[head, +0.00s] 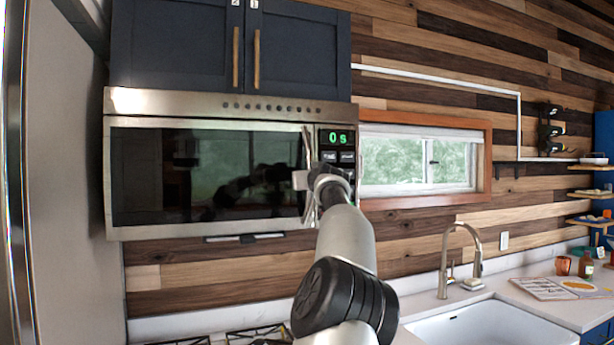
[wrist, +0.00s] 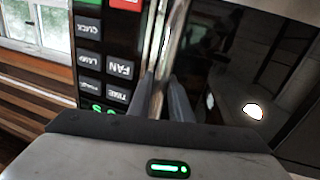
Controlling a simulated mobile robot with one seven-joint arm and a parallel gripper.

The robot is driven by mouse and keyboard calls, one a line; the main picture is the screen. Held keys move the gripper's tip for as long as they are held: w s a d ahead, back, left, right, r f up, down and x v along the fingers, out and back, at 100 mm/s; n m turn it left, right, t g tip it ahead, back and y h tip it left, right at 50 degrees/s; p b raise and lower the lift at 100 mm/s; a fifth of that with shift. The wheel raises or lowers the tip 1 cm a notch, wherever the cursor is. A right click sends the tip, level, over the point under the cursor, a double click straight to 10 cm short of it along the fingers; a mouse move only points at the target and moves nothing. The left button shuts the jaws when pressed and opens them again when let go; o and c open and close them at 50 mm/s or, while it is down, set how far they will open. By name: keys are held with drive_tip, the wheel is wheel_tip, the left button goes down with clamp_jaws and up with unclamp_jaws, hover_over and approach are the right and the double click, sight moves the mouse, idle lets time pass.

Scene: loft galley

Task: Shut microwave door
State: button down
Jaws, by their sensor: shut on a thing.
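The microwave (head: 215,105) is a steel unit with a dark glass door (head: 190,180), mounted under dark blue cabinets in the head view. The door looks flush with the body, or nearly so; I cannot tell whether a small gap is left. Its upright metal handle (head: 309,150) is at the door's right edge, beside the control panel showing a green "0 s". My gripper (head: 302,180) is at the handle. In the wrist view, the fingers of my gripper (wrist: 166,98) are shut on the shiny handle (wrist: 158,40), with panel buttons (wrist: 105,65) to the left and dark door glass to the right.
Dark blue cabinets (head: 180,45) sit directly above the microwave. A window (head: 420,160) is to its right. A sink (head: 490,325) with a faucet (head: 447,260) is at lower right. Stove grates (head: 255,335) show below, and a tall grey panel (head: 65,180) stands at left.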

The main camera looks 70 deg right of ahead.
drive_tip(key=shift+s+r, duration=0.1)
drive_tip(key=shift+r, duration=0.15)
drive_tip(key=c, duration=1.7)
unclamp_jaws()
drive_tip(key=shift+d+f, duration=0.1)
drive_tip(key=shift+d, duration=0.1)
drive_tip(key=shift+c, duration=0.2)
drive_tip(key=shift+o, duration=0.5)
drive_tip(key=shift+d+f, duration=0.1)
drive_tip(key=shift+f, duration=0.05)
drive_tip(key=shift+a+f+b, duration=0.1)
drive_tip(key=shift+a+b, duration=0.2)
drive_tip(key=shift+b, duration=0.1)
drive_tip(key=b+v, duration=1.1)
drive_tip(key=v, duration=0.6)
drive_tip(key=shift+b, duration=0.4)
